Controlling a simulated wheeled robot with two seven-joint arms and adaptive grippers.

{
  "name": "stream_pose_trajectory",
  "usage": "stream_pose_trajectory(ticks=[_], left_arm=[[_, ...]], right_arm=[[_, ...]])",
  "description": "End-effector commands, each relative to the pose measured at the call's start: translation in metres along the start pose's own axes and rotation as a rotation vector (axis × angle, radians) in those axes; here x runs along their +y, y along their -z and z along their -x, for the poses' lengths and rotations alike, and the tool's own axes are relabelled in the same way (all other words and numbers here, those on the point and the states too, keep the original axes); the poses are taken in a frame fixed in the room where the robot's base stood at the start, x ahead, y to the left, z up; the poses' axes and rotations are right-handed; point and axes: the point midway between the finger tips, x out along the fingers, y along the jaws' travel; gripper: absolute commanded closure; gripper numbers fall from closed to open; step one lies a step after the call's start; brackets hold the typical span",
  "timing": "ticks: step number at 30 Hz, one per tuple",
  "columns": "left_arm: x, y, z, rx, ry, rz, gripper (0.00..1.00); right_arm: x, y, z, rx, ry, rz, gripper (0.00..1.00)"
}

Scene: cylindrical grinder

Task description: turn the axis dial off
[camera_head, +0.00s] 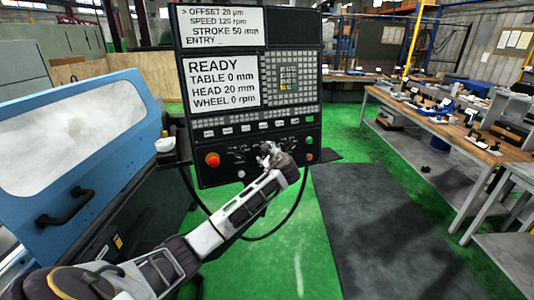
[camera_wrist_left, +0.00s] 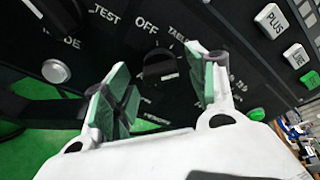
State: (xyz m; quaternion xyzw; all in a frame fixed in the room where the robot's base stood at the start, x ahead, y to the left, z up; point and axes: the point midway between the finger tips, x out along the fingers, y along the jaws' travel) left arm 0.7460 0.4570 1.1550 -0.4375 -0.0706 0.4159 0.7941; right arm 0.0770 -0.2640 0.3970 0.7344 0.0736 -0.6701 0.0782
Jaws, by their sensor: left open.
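The axis dial (camera_wrist_left: 157,66) is a black knob on the dark control panel, with OFF printed at its upper left and a partly covered label starting TABLE at its upper right in the left wrist view. I cannot tell for sure which label it points to. My left gripper (camera_wrist_left: 158,80) is open, with its green-padded fingers on either side of the dial; I cannot tell whether they touch it. In the head view my left gripper (camera_head: 268,152) is at the lower part of the control panel (camera_head: 188,130) and hides the dial. My right gripper is not in view.
A red stop button (camera_head: 212,160) is left of my gripper on the panel; a green button (camera_head: 309,140) is to the right. PLUS (camera_wrist_left: 269,19) and other white keys are close by. The blue machine door (camera_head: 75,135) stands left, a workbench (camera_head: 440,130) right.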

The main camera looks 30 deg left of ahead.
Motion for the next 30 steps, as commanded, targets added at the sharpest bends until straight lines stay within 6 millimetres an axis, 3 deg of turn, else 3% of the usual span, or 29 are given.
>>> stream_pose_trajectory(ticks=[6, 18, 28, 30], left_arm=[[0.000, -0.001, -0.012, 0.000, -0.001, 0.000, 0.43], [0.000, 0.000, -0.015, 0.000, 0.000, 0.000, 0.43], [0.000, 0.000, -0.015, 0.000, 0.000, 0.000, 0.85], [0.000, 0.000, -0.015, 0.000, 0.000, 0.000, 0.88]], right_arm=[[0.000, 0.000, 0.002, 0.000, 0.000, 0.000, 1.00], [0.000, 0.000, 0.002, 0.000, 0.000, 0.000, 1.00], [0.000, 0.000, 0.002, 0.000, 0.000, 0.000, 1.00], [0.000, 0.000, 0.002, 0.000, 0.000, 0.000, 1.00]])
